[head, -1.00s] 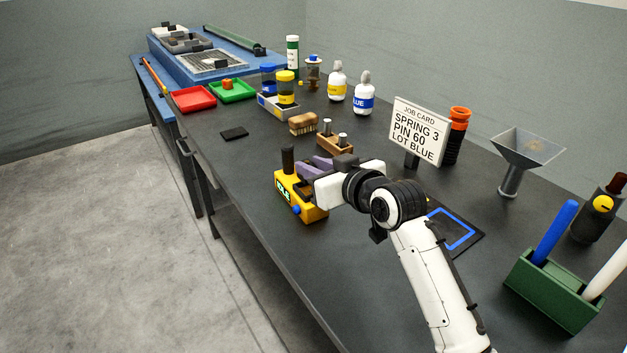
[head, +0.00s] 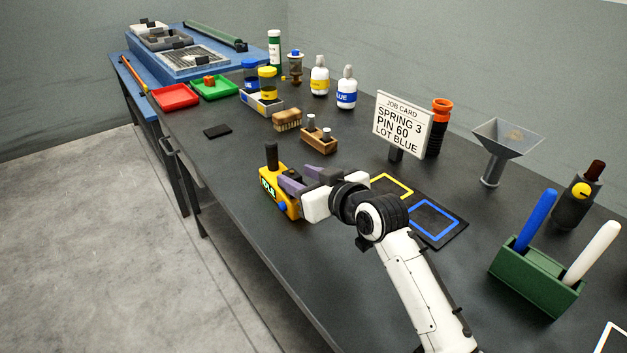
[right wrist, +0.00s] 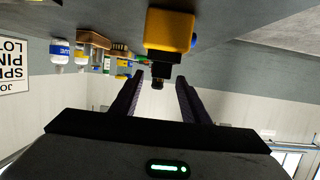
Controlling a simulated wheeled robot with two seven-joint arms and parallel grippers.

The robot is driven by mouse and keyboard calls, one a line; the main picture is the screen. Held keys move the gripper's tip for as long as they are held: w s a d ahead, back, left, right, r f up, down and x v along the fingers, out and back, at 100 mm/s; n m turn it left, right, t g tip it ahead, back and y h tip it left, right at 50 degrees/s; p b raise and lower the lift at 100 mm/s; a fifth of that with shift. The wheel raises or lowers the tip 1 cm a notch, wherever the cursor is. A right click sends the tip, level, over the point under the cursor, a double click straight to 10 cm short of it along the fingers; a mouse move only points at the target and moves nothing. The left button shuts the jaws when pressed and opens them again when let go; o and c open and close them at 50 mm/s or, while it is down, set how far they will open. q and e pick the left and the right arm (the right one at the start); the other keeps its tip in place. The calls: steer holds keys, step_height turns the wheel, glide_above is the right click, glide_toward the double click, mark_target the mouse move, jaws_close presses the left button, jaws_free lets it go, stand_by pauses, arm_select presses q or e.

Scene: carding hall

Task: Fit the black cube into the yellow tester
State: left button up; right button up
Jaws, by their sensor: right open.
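The yellow tester (head: 284,196) stands on the dark bench in the head view, with a black upright post (head: 271,155), a lit display and a blue knob. In the right wrist view the tester (right wrist: 170,30) appears upside down at the top. My right gripper (head: 290,183) is open beside the tester, with its purple fingers toward it. In the right wrist view the fingers (right wrist: 158,97) are spread, and a dark part of the tester shows beyond and between their tips. I cannot single out the black cube with certainty. My left gripper is not in view.
A mat with yellow and blue outlines (head: 464,229) lies right of my arm. The job card (head: 403,125), a wooden block with pegs (head: 319,143), a brush (head: 287,119) and a flat black pad (head: 217,131) stand around. A green holder (head: 535,283) is at right.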

steer(key=p+v, duration=0.3)
steer(key=v, duration=0.8)
steer(key=shift+s+r+p, duration=0.2)
steer(key=shift+p, duration=0.2)
